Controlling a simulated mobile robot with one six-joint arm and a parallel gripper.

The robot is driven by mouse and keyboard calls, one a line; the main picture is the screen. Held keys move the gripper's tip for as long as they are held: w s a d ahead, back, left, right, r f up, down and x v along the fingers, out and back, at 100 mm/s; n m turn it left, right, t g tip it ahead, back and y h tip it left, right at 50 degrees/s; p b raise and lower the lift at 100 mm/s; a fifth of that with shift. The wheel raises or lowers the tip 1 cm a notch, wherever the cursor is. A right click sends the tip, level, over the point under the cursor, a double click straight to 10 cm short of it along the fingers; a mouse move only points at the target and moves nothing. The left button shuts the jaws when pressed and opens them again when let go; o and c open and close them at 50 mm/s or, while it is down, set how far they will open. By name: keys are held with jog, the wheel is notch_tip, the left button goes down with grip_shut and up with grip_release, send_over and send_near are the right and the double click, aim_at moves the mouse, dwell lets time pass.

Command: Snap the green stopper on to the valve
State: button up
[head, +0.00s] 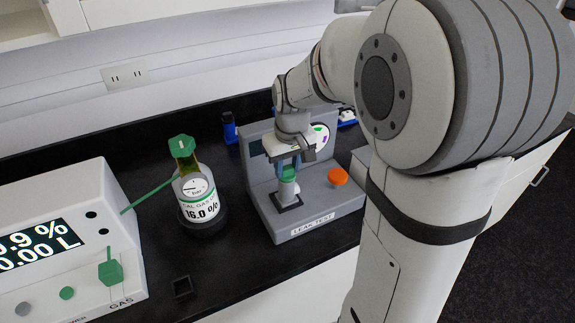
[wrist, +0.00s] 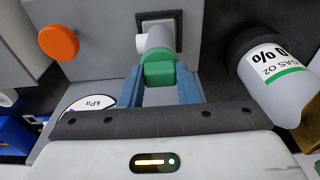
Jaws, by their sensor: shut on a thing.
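My gripper (head: 286,163) points down over the leak test stand, and its two blue fingers (wrist: 160,88) are shut on the green stopper (wrist: 160,74). The stopper also shows in the head view (head: 288,174), between the fingertips. The pale grey valve (wrist: 157,40) with a white side port stands in a square dark-framed socket on the stand; it also shows in the head view (head: 288,189). The stopper is in line with the valve's end. They look touching, but I cannot tell whether the stopper is seated.
The grey leak test stand (head: 322,220) carries an orange knob (head: 338,177) and a kPa dial (wrist: 85,104). A gas bottle (head: 197,200) stands left of it, with a white gas analyser (head: 60,180) farther left. Small blue items (head: 229,127) lie behind.

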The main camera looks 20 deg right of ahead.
jog(key=shift+f, duration=0.15)
dwell(0.6)
jog(key=o, duration=1)
jog(key=shift+o, duration=0.4)
jog(key=o, duration=0.4)
jog(key=shift+r+p, duration=2.35)
jog(key=shift+r, duration=1.2)
